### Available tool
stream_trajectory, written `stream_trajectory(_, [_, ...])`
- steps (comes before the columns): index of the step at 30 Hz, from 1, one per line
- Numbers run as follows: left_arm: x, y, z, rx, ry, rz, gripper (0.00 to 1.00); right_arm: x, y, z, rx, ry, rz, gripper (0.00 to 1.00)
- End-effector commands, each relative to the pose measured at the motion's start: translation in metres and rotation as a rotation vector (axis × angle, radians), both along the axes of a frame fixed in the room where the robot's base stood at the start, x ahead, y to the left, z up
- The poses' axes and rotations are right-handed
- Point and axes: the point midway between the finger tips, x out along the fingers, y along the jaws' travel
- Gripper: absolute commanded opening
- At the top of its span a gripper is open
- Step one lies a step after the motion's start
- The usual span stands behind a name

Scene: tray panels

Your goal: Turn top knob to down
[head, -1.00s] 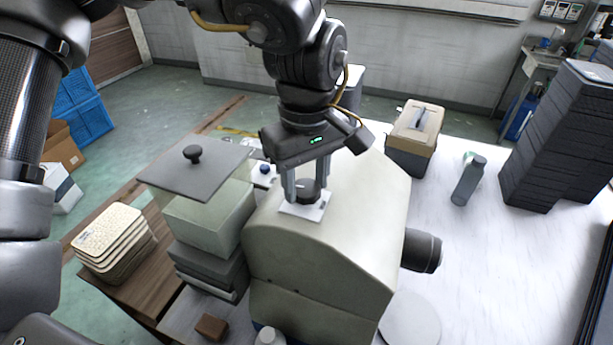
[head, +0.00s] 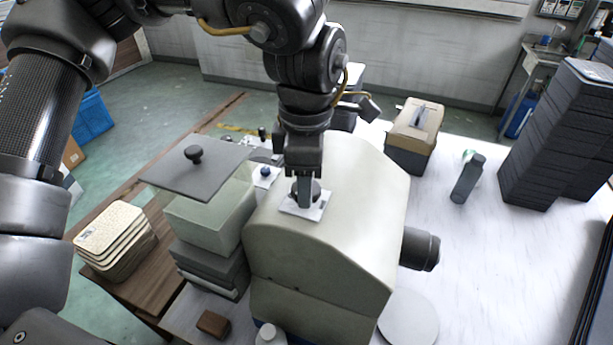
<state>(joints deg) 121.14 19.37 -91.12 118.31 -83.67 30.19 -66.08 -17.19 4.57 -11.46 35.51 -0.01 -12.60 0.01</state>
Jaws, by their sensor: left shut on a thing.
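The top knob (head: 315,190) is a dark round knob on a small white square plate (head: 314,211), on top of a cream rounded machine housing (head: 330,245). My left gripper (head: 305,192) comes down from above and is shut on the knob. Its fingers hide part of the knob, and I cannot read which way the knob points. My right gripper is not in view.
A grey lid with a black handle (head: 200,170) lies over a pale box left of the housing. A dark cylinder (head: 421,249) sticks out of the housing's right side. A bottle (head: 468,178), tan-lidded case (head: 416,132) and dark stacked crates (head: 560,135) stand right.

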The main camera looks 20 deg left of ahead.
Motion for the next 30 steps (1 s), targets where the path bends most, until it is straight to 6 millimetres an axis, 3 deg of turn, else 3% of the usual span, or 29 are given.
stream_trajectory(30, [0.000,0.000,-0.001,-0.001,-0.001,0.963,0.20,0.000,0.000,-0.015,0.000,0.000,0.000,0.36])
